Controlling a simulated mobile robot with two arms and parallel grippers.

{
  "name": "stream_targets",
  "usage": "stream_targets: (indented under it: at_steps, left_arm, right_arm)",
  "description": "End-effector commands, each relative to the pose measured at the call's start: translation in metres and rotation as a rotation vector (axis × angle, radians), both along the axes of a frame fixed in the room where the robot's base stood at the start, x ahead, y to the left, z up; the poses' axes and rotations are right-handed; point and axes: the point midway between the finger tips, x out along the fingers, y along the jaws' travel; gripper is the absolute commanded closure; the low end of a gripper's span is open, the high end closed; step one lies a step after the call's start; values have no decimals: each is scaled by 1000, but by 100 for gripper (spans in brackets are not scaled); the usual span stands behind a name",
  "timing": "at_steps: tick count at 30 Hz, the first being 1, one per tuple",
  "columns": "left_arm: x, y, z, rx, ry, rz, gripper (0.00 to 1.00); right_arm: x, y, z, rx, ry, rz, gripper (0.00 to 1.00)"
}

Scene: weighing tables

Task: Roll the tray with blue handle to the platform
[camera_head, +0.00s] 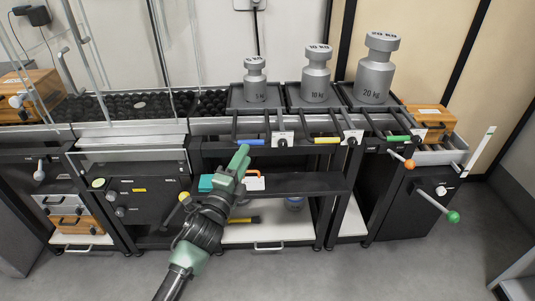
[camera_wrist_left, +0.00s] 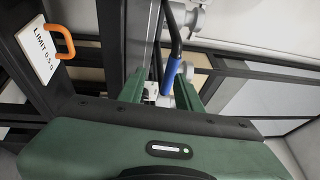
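The tray with the blue handle (camera_head: 236,103) is the leftmost of three dark trays on the raised bench and carries the 5 kg weight (camera_head: 255,80). Its blue handle (camera_head: 250,142) sticks out at the front; in the left wrist view the blue handle (camera_wrist_left: 171,76) lies in line with the gap between my fingers. My left gripper (camera_head: 241,158) is open, its fingertips close to the handle; contact cannot be told. A dark ball-studded surface (camera_head: 135,106), likely the platform, lies left of the tray behind glass panels. My right gripper is out of view.
The 10 kg (camera_head: 317,78) and 20 kg (camera_head: 375,78) weights stand on the trays to the right, with yellow (camera_head: 326,141) and green (camera_head: 398,138) handles. A lower shelf (camera_head: 300,184) runs below. An orange-handled limit plate (camera_wrist_left: 50,45) is near the gripper.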

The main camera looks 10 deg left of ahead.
Motion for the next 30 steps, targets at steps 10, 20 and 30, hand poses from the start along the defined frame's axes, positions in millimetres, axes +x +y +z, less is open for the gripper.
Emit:
stream_targets:
  at_steps: [10,20,30]
  left_arm:
    - [28,-4,20,37,-49,0,66]
    - [71,-10,26,37,-44,0,66]
    - [77,-10,27,35,-43,0,66]
  right_arm:
    - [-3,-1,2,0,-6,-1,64]
    - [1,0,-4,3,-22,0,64]
    - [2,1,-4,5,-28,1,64]
